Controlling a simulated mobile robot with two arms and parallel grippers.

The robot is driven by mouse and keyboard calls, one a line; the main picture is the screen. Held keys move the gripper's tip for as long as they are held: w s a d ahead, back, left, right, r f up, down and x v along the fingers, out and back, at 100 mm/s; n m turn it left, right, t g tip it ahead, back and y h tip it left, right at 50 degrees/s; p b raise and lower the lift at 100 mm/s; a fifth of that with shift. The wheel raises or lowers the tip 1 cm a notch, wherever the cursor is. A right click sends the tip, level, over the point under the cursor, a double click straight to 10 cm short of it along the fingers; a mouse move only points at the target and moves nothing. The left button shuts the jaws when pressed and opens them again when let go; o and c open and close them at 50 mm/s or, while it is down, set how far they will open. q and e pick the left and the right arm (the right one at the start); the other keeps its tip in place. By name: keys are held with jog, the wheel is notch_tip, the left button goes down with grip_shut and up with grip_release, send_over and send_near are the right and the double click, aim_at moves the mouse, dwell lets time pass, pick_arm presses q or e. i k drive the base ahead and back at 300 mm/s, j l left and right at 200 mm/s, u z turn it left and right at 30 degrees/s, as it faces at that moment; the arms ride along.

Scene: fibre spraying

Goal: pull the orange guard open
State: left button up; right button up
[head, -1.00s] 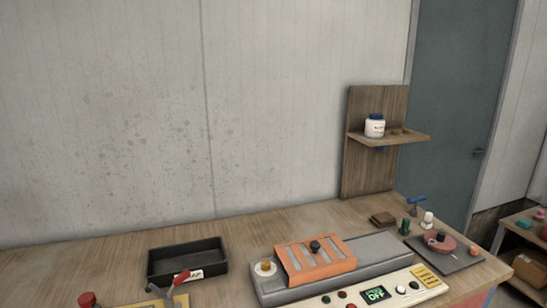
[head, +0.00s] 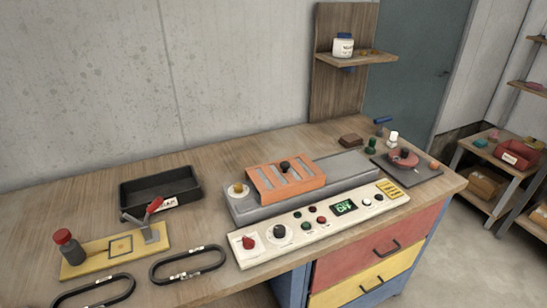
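The orange guard (head: 266,187) is a slotted cover with a dark knob (head: 285,166) on top. It sits over the left part of a grey machine (head: 345,168) on the wooden bench and looks closed. A cream control panel (head: 300,230) with knobs, coloured buttons and a small green-lit display (head: 343,207) runs along the machine's front. The display's text is too small to read surely. Neither of my grippers is in the head view.
A black tray (head: 160,190), a yellow board (head: 92,256) with a red-handled clamp, and two black loops (head: 187,265) lie left of the machine. The bench's front edge has drawers (head: 365,250) below.

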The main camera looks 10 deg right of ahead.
aim_at(279, 191)
jog(key=k+l+z, duration=0.1)
jog(key=z, duration=0.25)
jog(key=k+l+z, duration=0.1)
jog(key=z, duration=0.25)
jog(key=k+l+z, duration=0.1)
jog(key=l+z, duration=0.2)
